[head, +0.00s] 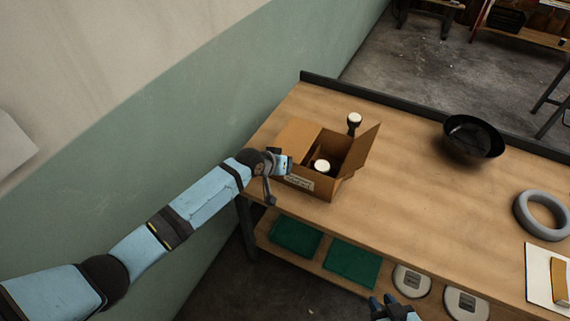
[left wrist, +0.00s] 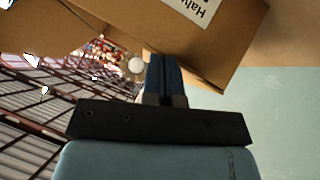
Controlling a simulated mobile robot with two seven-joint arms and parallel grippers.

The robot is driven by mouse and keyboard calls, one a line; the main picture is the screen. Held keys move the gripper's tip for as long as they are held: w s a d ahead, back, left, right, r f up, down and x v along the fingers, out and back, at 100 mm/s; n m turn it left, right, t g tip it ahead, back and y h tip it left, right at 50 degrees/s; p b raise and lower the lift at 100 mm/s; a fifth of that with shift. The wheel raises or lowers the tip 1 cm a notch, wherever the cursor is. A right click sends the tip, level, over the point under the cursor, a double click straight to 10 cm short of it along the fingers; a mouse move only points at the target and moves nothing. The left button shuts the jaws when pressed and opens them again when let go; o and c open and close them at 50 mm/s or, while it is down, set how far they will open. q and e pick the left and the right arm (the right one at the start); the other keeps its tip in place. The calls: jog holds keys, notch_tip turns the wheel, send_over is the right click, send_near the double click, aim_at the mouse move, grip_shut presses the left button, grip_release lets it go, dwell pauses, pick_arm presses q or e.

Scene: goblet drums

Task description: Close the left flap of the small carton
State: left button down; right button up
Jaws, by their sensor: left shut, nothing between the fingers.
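The small open carton (head: 326,186) stands on the workbench, with a white-topped drum inside it. Its left flap (head: 296,137) shows as a broad panel at the carton's left; I cannot tell its exact tilt. The right flap (head: 363,150) stands up, leaning outward. My left gripper (head: 287,164) is at the carton's left front, close to the wall and flap; contact is unclear. In the left wrist view its fingers (left wrist: 164,70) are shut and empty, below the labelled carton (left wrist: 105,18). My right gripper (head: 383,304) is open and empty at the bottom edge, partly cut off.
A white-topped goblet drum (head: 354,123) stands behind the carton. A black bowl (head: 473,137), a grey ring (head: 541,215) and a white board (head: 538,275) lie to the right. The workbench (head: 420,195) is clear between. Green mats (head: 351,264) lie on the lower shelf.

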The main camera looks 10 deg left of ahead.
pick_arm(q)
jog(key=shift+r, duration=0.15)
jog(key=shift+r+p, duration=0.7)
jog(key=shift+p, duration=0.15)
jog(key=s+a+r+p, duration=0.2)
jog(key=s+r, duration=0.5)
jog(key=r, duration=0.4)
jog(key=s+a+f+t+y, duration=0.1)
jog(key=s+a+f, duration=0.2)
jog(key=s, duration=0.6)
jog(key=s+a+f+t+y, duration=0.1)
jog(key=s+a+f, duration=0.3)
jog(key=s+f, duration=0.3)
jog(key=s+a+f+t+y, duration=0.1)
jog(key=s+a+f, duration=0.3)
jog(key=s, duration=0.8)
jog(key=shift+s+f+m, duration=0.4)
